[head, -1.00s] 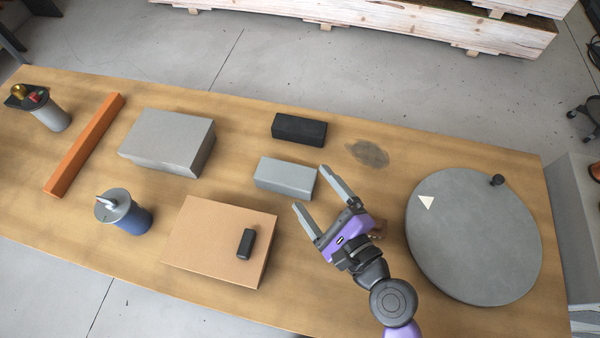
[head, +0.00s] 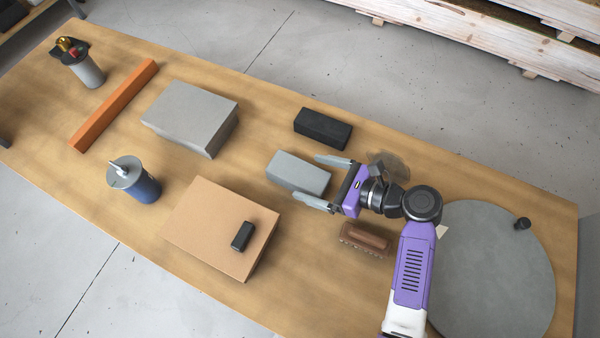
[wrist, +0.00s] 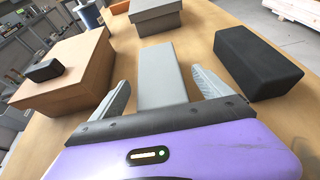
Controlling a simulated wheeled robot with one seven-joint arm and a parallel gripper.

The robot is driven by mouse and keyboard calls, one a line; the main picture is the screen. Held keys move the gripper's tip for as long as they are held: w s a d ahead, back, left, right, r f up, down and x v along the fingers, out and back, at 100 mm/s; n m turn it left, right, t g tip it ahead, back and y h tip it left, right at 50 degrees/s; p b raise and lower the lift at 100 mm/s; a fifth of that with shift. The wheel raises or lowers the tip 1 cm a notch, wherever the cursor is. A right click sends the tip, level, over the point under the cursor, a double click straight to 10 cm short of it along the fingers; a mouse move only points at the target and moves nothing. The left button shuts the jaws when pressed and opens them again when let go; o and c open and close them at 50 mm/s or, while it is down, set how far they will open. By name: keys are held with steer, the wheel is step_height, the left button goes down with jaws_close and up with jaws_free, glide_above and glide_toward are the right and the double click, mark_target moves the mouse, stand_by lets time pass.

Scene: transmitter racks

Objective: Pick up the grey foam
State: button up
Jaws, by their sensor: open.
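The grey foam (head: 296,171) is a small light-grey block lying flat on the wooden table, near the middle in the head view. In the wrist view the grey foam (wrist: 162,72) lies straight ahead, between the two fingers. My gripper (head: 308,178) is open at the right end of the block, with one finger towards each long side. The gripper in the wrist view (wrist: 160,80) shows no contact with the block that I can make out. Its height above the table is hard to tell.
A black block (head: 323,128) lies just behind the foam. A cardboard box (head: 205,225) with a small black item (head: 242,236) is in front left. A larger grey box (head: 190,115) stands left. A brown brush (head: 367,238) and a round grey disc (head: 490,270) are right.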

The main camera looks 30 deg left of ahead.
mark_target(298, 173)
steer(key=x, duration=0.5)
steer(key=c, duration=1.4)
steer(key=shift+r, duration=0.15)
